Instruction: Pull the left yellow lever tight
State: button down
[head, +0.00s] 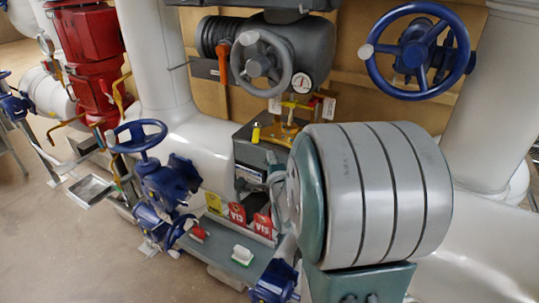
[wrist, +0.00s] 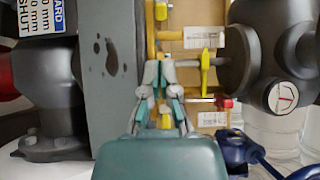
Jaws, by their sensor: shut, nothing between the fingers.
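A small yellow lever end (head: 256,133) stands over the dark grey box at the left in the head view. It likely matches the yellow piece (wrist: 160,10) at the top edge of the wrist view, which looks turned sideways. My gripper (wrist: 158,74) is shut and empty, its grey tips over a yellow bar beside the grey box. In the wrist view the yellow lever piece lies apart from the tips, above them. In the head view my gripper (head: 273,158) shows only partly, right of and below the lever; my wrist hides the rest.
Another yellow handle (wrist: 204,72) stands right of my gripper in the wrist view. A grey box (wrist: 112,90) stands close on the left. A blue handwheel (head: 418,52) and a grey handwheel (head: 261,63) stand above. Floor (head: 75,240) is open at lower left.

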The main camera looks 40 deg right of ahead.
aim_at(265, 142)
jog(key=x, duration=0.8)
jog(key=shift+w+a+m+g+h, duration=0.3)
jog(key=shift+a+m+g+h, duration=0.5)
jog(key=shift+h, duration=0.4)
jog(key=w+a+m+h, duration=0.1)
jog(key=w+a, duration=0.1)
jog(key=shift+w+a+g, duration=0.3)
jog(key=shift+w+g, duration=0.05)
jog(key=shift+g, duration=0.05)
jog(key=shift+w+a, duration=0.25)
jog(key=shift+w, duration=0.3)
jog(key=shift+w+a, duration=0.25)
jog(key=shift+w, duration=0.5)
jog(key=shift+w+a+r, duration=0.1)
jog(key=shift+a+r, duration=0.05)
jog(key=shift+r, duration=0.05)
